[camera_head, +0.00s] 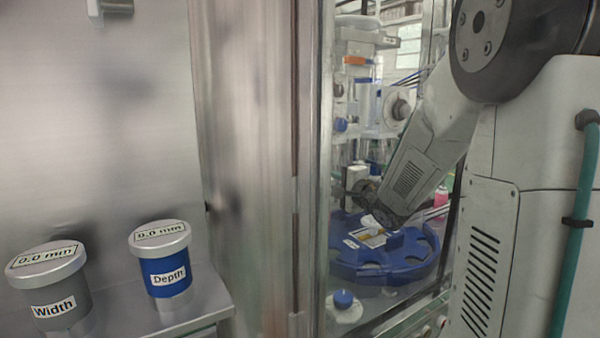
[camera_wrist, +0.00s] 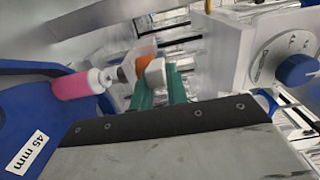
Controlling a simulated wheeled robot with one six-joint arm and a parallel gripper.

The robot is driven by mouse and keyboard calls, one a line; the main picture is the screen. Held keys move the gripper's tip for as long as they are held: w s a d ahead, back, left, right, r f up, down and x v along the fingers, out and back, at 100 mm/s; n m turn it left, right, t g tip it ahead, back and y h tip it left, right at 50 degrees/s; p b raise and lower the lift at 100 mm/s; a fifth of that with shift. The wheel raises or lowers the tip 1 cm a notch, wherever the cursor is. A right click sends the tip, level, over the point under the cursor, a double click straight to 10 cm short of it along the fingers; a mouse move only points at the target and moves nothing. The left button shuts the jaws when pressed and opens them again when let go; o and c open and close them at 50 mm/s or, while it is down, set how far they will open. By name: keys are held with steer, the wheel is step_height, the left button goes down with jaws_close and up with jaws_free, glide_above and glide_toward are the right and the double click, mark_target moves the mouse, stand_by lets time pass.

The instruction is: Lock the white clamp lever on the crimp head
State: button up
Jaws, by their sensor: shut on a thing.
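In the wrist view my gripper (camera_wrist: 161,88) shows as two teal fingertips close together, past a dark-edged plate. They are shut on a small white piece (camera_wrist: 155,72), which looks like the white clamp lever, beside an orange part (camera_wrist: 144,64). The grip itself is partly hidden. In the head view my gripper (camera_head: 362,192) is a dark shape inside the machine, above the blue carousel (camera_head: 345,262). Its fingertips and the lever cannot be made out there. The machine's upper assembly (camera_head: 355,85), with another orange part, stands behind.
A pink bottle (camera_wrist: 82,84) with a white top lies close left of the fingers in the wrist view. A blue dial knob (camera_wrist: 298,70) is at right. The door frame (camera_head: 308,150) borders the opening. Width (camera_head: 52,285) and Depth (camera_head: 162,262) knobs stand outside at left.

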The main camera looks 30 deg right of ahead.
steer(key=shift+s+d+f, duration=0.1)
steer(key=shift+d, duration=0.2)
steer(key=shift+s+d, duration=0.1)
steer(key=shift+d, duration=1)
steer(key=o, duration=0.8)
steer(key=shift+d, duration=0.1)
steer(key=s, duration=0.6)
steer(key=shift+s, duration=0.25)
